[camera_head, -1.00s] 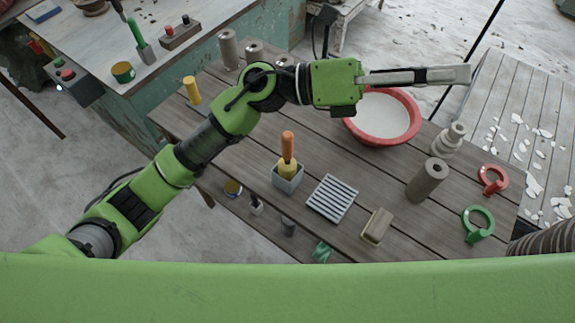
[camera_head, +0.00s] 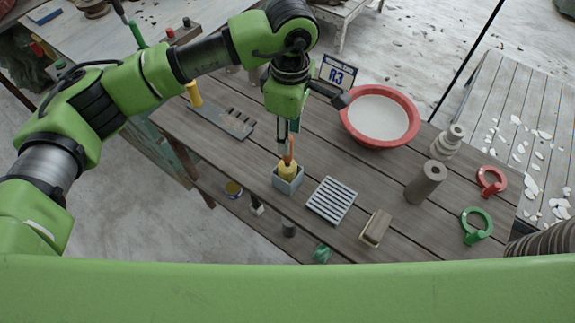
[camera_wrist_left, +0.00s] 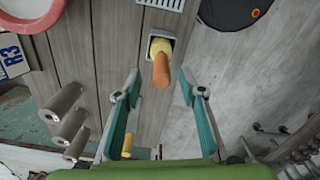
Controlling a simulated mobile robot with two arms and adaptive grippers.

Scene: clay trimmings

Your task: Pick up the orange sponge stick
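The orange sponge stick (camera_head: 290,160) stands upright in a small grey square holder (camera_head: 289,184), with its yellow lower part (camera_head: 287,171) in the holder. My left gripper (camera_head: 285,146) points down just above and around the stick's top in the head view, hiding part of the handle. In the left wrist view the orange handle (camera_wrist_left: 161,70) shows beyond and between the teal finger pads (camera_wrist_left: 154,98). The fingers are wide apart and do not touch the stick. My right gripper is not in view.
A grey ribbed rack (camera_head: 331,200) and a tan block (camera_head: 376,228) lie to the right of the holder. A red bowl (camera_head: 412,115) with a white inside stands behind. A clay cylinder (camera_head: 425,184) and green ring (camera_head: 477,223) are further right.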

